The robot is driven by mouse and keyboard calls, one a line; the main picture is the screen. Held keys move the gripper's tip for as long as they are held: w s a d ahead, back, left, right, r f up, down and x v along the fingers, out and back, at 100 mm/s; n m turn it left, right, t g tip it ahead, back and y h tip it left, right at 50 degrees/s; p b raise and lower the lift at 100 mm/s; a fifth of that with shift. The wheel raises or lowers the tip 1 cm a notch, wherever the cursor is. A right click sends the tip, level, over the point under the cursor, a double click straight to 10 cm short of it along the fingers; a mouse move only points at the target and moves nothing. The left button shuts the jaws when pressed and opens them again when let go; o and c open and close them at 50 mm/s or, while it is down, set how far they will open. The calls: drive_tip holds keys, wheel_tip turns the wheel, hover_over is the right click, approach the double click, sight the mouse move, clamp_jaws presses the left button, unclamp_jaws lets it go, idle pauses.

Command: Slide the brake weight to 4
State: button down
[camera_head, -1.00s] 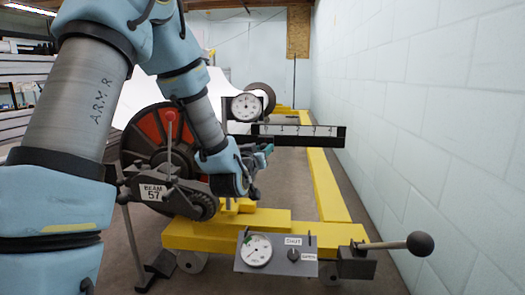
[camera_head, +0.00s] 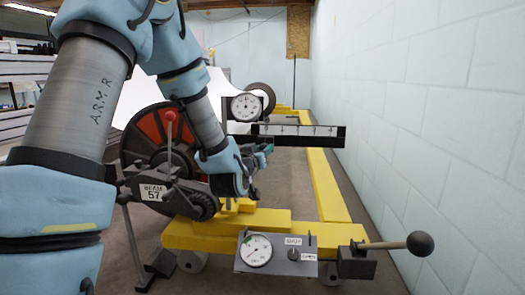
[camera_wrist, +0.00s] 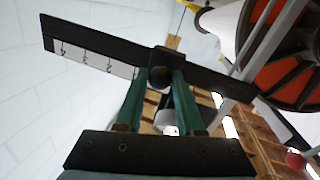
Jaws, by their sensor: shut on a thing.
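The black scale bar (camera_head: 335,136) extends to the right beyond my gripper in the head view, with a white numbered strip (camera_head: 290,130). In the wrist view the bar (camera_wrist: 220,82) runs slantwise across, and its strip (camera_wrist: 95,62) shows 4, 3 and 2 from the outer end inward. The brake weight, a dark block (camera_wrist: 166,57) on the bar, sits inward of the 2, near the low end of the strip. My gripper (camera_wrist: 160,78) is shut on its round knob between two green fingers. In the head view my gripper (camera_head: 262,152) partly hides behind my arm, and the weight is hidden.
A round dial (camera_head: 245,107) stands behind the bar. The red and black beam wheel (camera_head: 143,135) and a lever with a red knob (camera_head: 169,117) are left of my forearm. A gauge panel (camera_head: 277,262) and a black-knobbed lever (camera_head: 418,243) are at front. A white wall (camera_head: 430,100) closes the right.

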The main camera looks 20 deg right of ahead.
drive_tip(key=shift+d, duration=0.1)
drive_tip(key=s+d, duration=0.5)
drive_tip(key=d, duration=0.4)
drive_tip(key=s+d, duration=0.5)
drive_tip(key=d, duration=0.3)
drive_tip(key=shift+d, duration=0.4)
drive_tip(key=shift+r, duration=0.1)
drive_tip(key=c, duration=0.8)
unclamp_jaws()
drive_tip(key=shift+d, duration=0.1)
drive_tip(key=shift+o, duration=1.3)
drive_tip(key=p+v, duration=0.2)
drive_tip(key=v, duration=0.8)
drive_tip(key=shift+s+a, duration=0.25)
drive_tip(key=shift+a, duration=0.1)
